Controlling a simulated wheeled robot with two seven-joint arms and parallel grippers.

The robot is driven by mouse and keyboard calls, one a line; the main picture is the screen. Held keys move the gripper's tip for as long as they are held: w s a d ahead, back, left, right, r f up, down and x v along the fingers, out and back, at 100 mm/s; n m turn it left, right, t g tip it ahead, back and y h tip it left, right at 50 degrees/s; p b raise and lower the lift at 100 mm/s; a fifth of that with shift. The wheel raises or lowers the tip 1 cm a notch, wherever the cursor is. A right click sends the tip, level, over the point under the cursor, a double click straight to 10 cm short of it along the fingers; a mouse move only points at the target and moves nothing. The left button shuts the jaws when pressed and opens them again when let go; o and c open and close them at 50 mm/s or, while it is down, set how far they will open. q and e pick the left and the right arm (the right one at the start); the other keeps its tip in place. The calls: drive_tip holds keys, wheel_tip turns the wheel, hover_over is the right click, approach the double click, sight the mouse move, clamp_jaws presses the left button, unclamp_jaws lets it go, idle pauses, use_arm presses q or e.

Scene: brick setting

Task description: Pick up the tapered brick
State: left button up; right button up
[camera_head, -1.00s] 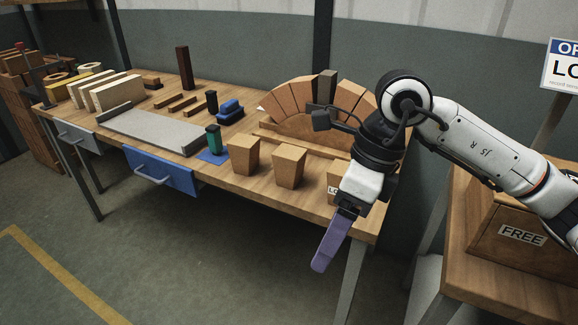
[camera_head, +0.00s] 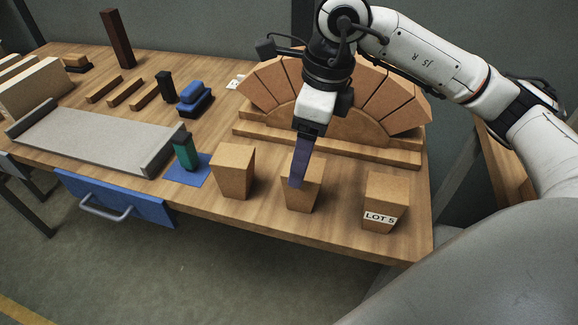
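Three tapered tan bricks stand upright, wider at the top, along the front of the wooden workbench (camera_head: 225,205): a left brick (camera_head: 233,172), a middle brick (camera_head: 301,200) and a right brick (camera_head: 386,190) with a "LOT 5" label. My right gripper (camera_head: 299,183) points down at the middle brick. Its purple finger overlaps that brick's top and upper front face. Only one finger shows, seen edge-on, so I cannot tell its opening or whether it touches the brick. My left gripper is out of view.
A brick arch (camera_head: 400,100) on wooden strips stands behind the bricks, its top middle hidden by my arm. Left are a green-and-black block (camera_head: 186,152) on a blue mat (camera_head: 188,175), a grey tray (camera_head: 95,138), blue blocks (camera_head: 195,95) and a dark upright post (camera_head: 116,40).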

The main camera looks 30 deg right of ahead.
drive_tip(key=f, duration=0.2)
drive_tip(key=shift+s+a+f, duration=0.1)
drive_tip(key=shift+s+f, duration=0.15)
drive_tip(key=shift+f, duration=0.05)
drive_tip(key=shift+w+f, duration=0.2)
drive_tip(key=shift+f, duration=0.8)
drive_tip(key=shift+w+f, duration=0.2)
drive_tip(key=shift+f, duration=0.8)
drive_tip(key=shift+w+f, duration=0.2)
drive_tip(key=shift+f, duration=0.8)
drive_tip(key=c, duration=1.3)
drive_tip(key=shift+r, duration=0.1)
drive_tip(key=shift+c, duration=0.3)
